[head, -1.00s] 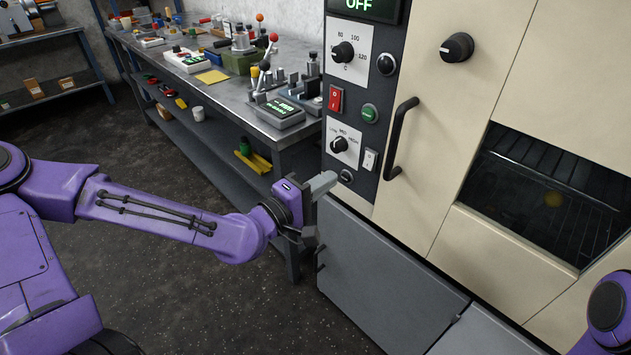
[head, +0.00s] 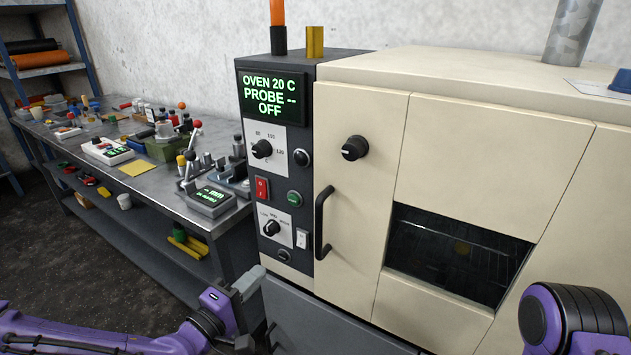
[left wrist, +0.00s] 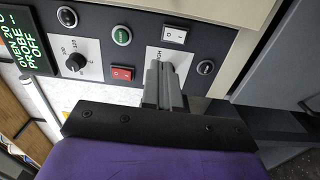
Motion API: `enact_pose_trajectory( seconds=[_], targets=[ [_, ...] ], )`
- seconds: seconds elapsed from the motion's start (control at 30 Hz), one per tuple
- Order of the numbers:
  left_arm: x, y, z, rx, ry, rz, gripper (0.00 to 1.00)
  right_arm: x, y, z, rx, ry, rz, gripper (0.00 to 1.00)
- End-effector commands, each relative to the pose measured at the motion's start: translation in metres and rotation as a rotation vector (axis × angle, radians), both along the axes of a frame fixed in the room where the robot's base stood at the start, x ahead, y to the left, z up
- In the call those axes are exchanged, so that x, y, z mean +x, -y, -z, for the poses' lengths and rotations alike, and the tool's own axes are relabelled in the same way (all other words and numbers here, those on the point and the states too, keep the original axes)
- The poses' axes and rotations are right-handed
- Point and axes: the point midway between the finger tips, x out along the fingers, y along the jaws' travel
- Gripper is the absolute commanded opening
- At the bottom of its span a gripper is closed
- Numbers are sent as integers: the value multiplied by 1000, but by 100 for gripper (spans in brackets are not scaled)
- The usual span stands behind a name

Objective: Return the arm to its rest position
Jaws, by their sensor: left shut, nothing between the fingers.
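My left gripper (head: 250,281) is at the lower left of the head view, in front of the oven's dark control panel and below its switches. Its fingers are shut with nothing between them. In the left wrist view the shut fingers (left wrist: 163,85) point at the lower part of the panel, overlapping the area near the white switch (left wrist: 174,34); I cannot tell whether they touch it. My purple right arm (head: 572,320) shows at the lower right of the head view, but its gripper is out of view.
The cream oven (head: 360,110) fills the right, its door closed with a black handle (head: 322,222). Its display (head: 270,96) reads OVEN 20 C, PROBE --, OFF. A metal workbench (head: 140,185) with several tools and devices stands to the left. Dark floor is open at the lower left.

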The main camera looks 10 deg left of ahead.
Motion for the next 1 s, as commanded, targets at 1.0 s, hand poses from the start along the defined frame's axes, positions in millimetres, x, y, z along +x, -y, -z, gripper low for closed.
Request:
enact_pose_trajectory(
  seconds=[1.0],
  targets=[
    [-262, -106, 313, 1255, -1081, 134, 0, 0, 0, 0, 0, 0, 0, 0]
  ],
)
